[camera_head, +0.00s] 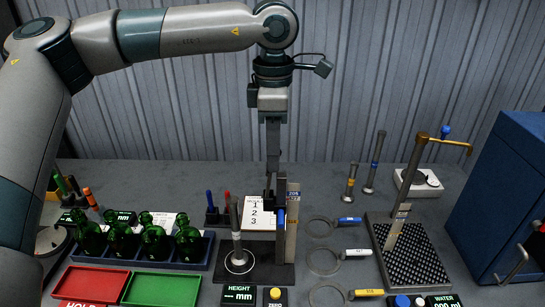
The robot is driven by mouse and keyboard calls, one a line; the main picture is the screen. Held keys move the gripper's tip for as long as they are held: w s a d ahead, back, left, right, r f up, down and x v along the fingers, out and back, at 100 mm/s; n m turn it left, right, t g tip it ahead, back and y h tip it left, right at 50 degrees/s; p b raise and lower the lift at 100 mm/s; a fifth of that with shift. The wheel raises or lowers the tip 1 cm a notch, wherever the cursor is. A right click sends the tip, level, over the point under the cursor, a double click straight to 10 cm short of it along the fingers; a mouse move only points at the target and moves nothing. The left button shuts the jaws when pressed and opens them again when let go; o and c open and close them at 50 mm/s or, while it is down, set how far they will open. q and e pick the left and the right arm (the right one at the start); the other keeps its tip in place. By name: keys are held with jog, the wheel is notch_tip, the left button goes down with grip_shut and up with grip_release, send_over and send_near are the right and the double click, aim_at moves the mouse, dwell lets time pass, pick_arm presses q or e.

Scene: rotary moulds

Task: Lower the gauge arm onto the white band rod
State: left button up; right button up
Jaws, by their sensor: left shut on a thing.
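The height gauge stands at the table's middle, with a dark base (270,273) and a tall upright scale post (292,222). A grey rod (236,217) with a pale band stands upright on the round ring at the left of that base. My left gripper (270,195) points straight down from above, beside the post and to the right of the rod's top. It is shut on the gauge arm, which is mostly hidden by the fingers and small in the picture. I cannot tell whether the arm touches the rod. My right gripper is not in view.
Green bottles (154,242) stand in a rack at left, behind a red tray (93,283) and a green tray (161,288). A numbered card (258,214) lies behind the gauge. Ring tools (323,262), a black grid tray (425,263) and a blue cabinet (505,190) are at right.

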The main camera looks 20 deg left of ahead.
pick_arm(q)
jog(key=shift+s+a+b, duration=0.2)
jog(key=shift+a, duration=0.5)
jog(key=shift+s+a+b, duration=0.15)
jog(key=shift+s+a, duration=0.05)
jog(key=shift+a, duration=0.5)
jog(key=shift+r, duration=0.1)
jog(key=shift+a, duration=0.15)
jog(key=shift+s+a+f+b, duration=0.2)
jog(key=shift+a+b, duration=0.15)
jog(key=shift+a, duration=0.3)
jog(key=shift+s+a+f+b, duration=0.2)
jog(key=shift+a+b, duration=0.1)
jog(key=shift+a, duration=0.4)
jog(key=shift+s+a+f+b, duration=0.2)
jog(key=shift+a+f+b, duration=0.2)
jog(key=shift+a, duration=0.2)
jog(key=shift+s+a+f+b, duration=0.25)
jog(key=shift+a+b, duration=0.1)
jog(key=shift+a, duration=0.25)
jog(key=shift+a+f, duration=0.1)
